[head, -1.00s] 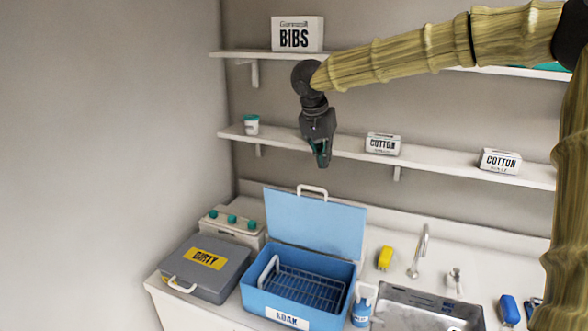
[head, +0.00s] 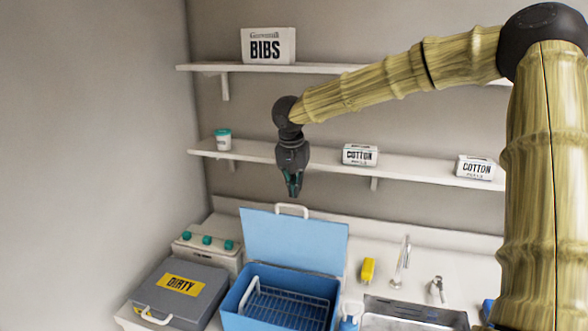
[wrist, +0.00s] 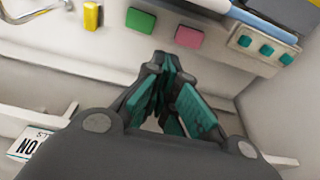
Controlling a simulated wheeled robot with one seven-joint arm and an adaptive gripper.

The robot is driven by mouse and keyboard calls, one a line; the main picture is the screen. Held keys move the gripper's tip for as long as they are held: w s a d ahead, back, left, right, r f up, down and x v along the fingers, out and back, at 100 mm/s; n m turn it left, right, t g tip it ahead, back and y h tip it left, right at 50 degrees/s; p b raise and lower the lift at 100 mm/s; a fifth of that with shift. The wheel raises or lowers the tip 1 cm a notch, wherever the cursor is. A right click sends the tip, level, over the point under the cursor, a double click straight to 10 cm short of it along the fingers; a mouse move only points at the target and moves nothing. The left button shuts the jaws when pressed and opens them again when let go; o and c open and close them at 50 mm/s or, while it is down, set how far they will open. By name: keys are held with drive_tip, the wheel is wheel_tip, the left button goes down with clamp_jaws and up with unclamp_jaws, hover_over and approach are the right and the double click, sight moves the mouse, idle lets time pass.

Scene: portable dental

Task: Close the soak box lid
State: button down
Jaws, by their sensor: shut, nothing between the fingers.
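The blue soak box (head: 232,318) stands on the counter, its lower front cut off by the head view's bottom edge. Its blue lid (head: 295,243) is open and stands up at the back, leaning slightly, with a white handle (head: 292,210) on its top edge. A wire basket (head: 287,306) sits inside the box. My gripper (head: 294,186) hangs pointing down, shut and empty, and appears just above the lid handle in the head view; the depth between them is unclear. The wrist view shows its teal fingertips (wrist: 168,92) together. A blue edge, probably the lid's, shows at the wrist view's top.
A grey DIRTY box (head: 190,292) and a white box with teal knobs (head: 208,251) stand left of the soak box. A sink (head: 410,312) and a yellow item (head: 367,270) are right. The lower shelf (head: 240,150) runs behind my gripper, holding COTTON boxes (head: 360,155).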

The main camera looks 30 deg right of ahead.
drive_tip(key=s+a+p, duration=0.1)
drive_tip(key=s+a, duration=0.2)
drive_tip(key=shift+r+p, duration=0.1)
drive_tip(key=shift+p, duration=0.2)
drive_tip(key=shift+a, duration=0.2)
